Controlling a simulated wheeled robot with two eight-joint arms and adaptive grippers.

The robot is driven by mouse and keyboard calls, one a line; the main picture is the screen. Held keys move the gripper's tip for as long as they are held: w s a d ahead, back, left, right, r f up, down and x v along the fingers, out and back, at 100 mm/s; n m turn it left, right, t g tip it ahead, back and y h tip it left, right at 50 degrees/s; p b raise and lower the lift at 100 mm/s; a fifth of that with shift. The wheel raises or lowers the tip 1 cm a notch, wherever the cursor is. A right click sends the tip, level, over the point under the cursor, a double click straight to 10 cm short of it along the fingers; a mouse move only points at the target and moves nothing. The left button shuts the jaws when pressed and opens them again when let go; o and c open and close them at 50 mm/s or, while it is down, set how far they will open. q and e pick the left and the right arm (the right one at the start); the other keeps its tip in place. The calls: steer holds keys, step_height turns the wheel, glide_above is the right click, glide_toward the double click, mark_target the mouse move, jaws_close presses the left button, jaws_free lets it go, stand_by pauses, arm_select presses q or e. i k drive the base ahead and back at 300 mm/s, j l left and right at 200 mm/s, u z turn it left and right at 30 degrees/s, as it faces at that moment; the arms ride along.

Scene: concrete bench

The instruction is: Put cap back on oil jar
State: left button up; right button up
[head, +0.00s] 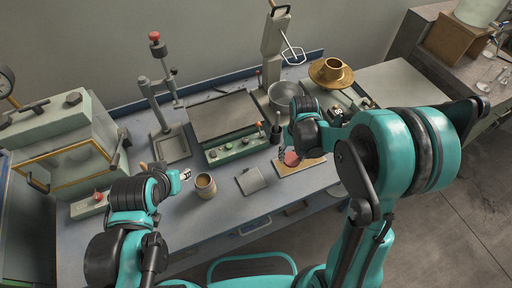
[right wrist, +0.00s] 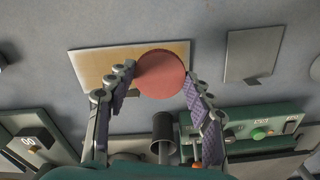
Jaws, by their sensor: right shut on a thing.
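The red round cap (head: 291,158) is between the fingers of my right gripper (head: 285,152), over a tan board on the bench. In the right wrist view the cap (right wrist: 162,75) sits between the fingertips, and the right gripper (right wrist: 160,82) is shut on it. The oil jar seems to be the small brown jar (head: 205,186) with an open top, standing upright on the bench left of the cap. My left gripper (head: 184,175) is near the jar on its left; its fingers are too small to read.
The tan board (head: 312,168) lies under the cap. A grey square plate (head: 250,181) lies between board and jar. Behind are a green control box (head: 236,147), a dark upright cylinder (right wrist: 163,127), a metal bowl (head: 286,95) and a brass-coloured part (head: 331,75). A glass-fronted cabinet (head: 70,150) stands left.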

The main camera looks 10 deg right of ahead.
mark_target(206, 187)
steer(key=k, duration=0.65)
steer(key=u, duration=1.8)
steer(key=k+l, duration=0.1)
steer(key=l, duration=0.3)
steer(key=k+l, duration=0.15)
steer(key=l, duration=0.25)
steer(key=k+l, duration=0.1)
steer(key=l, duration=0.35)
steer(key=k+l, duration=0.1)
steer(key=l, duration=0.3)
steer(key=k+l, duration=0.15)
steer(key=l, duration=0.25)
